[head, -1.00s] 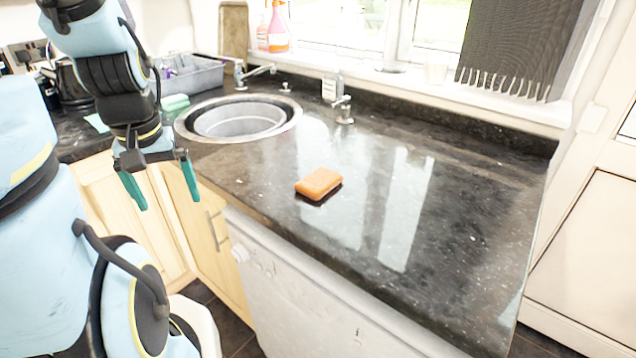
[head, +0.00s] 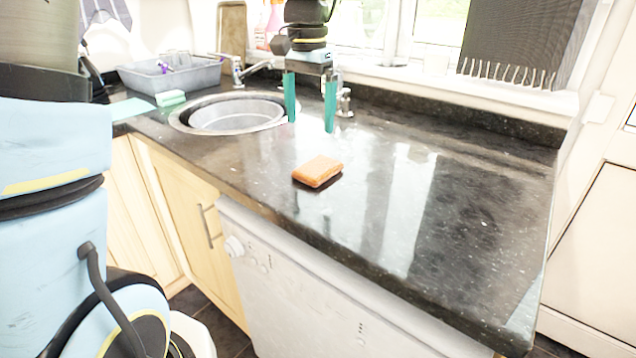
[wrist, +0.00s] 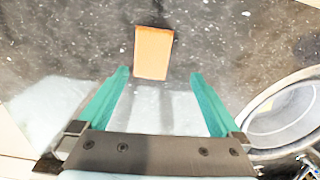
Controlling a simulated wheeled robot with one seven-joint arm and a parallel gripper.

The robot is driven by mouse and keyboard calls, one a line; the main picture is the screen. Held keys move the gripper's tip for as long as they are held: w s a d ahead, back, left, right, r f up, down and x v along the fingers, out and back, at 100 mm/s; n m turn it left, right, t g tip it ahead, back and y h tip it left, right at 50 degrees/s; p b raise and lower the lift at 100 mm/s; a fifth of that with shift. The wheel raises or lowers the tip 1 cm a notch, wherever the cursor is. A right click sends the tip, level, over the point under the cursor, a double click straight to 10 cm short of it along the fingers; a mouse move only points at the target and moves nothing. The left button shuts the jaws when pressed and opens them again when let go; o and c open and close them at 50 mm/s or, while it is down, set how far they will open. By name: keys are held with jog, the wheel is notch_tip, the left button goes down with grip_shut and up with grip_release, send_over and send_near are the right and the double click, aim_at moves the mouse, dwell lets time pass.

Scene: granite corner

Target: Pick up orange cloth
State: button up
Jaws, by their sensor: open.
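The orange cloth (head: 318,171) looks like a small thick folded block and lies flat on the dark granite counter, near its front edge. My gripper (head: 310,128) is open and empty, with its two green fingers pointing down above the counter, over and behind the cloth in the head view. In the wrist view the cloth (wrist: 153,53) lies beyond the fingertips, roughly in line with the gap between the fingers (wrist: 158,75). The fingers do not touch it.
A round metal sink (head: 235,115) is set in the counter to the left. A grey basin (head: 175,78) and a green-and-white sponge (head: 170,98) stand behind it. A tap (head: 344,103) stands at the back. The counter right of the cloth is clear (head: 460,220).

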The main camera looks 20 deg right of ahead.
jog(key=d, duration=0.2)
send_over(318, 166)
jog(key=shift+m, duration=0.3)
jog(key=f, duration=0.4)
jog(key=shift+w+d+f, duration=0.15)
jog(key=shift+d+f, duration=0.2)
jog(key=shift+a+f+p, duration=0.15)
jog(key=shift+f+p, duration=0.3)
jog(key=shift+f, duration=0.95)
jog(key=shift+a+f+p, duration=0.15)
jog(key=shift+f+p, duration=0.3)
jog(key=shift+f, duration=0.9)
jog(key=c, duration=1.3)
jog(key=shift+o, duration=0.2)
notch_tip(318, 166, up, 10)
jog(key=b, duration=0.1)
